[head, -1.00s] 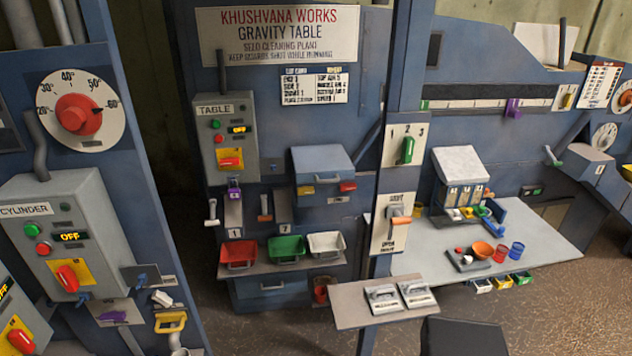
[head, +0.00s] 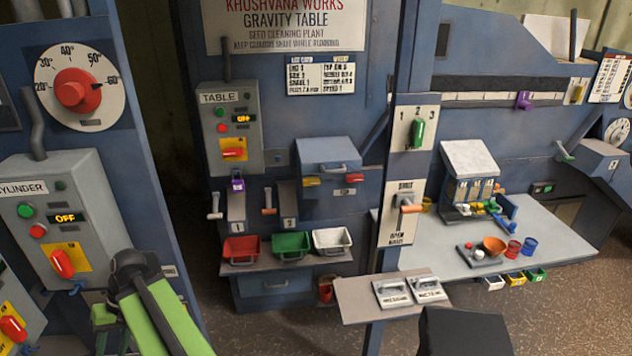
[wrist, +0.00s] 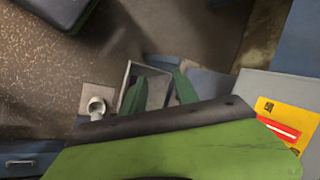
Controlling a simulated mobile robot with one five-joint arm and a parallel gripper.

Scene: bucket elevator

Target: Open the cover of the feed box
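A blue box (head: 328,168) with a flat lid, a handle on its front and yellow and red latches stands on the gravity table's front; its lid looks shut. It looks like the feed box, though I cannot read a label naming it. My green arm reaches in at the lower left of the head view, well left of this box and lower. My gripper's two dark green fingers show in the wrist view (wrist: 158,92), apart, with nothing seen held between them. In the head view the fingertips cannot be made out clearly.
Red, green and white bins (head: 290,245) sit on a shelf below the box. The cylinder cabinet (head: 50,215) stands close to my arm. A small shelf (head: 350,300) with two flat handled tools and a work table (head: 530,235) lie to the right.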

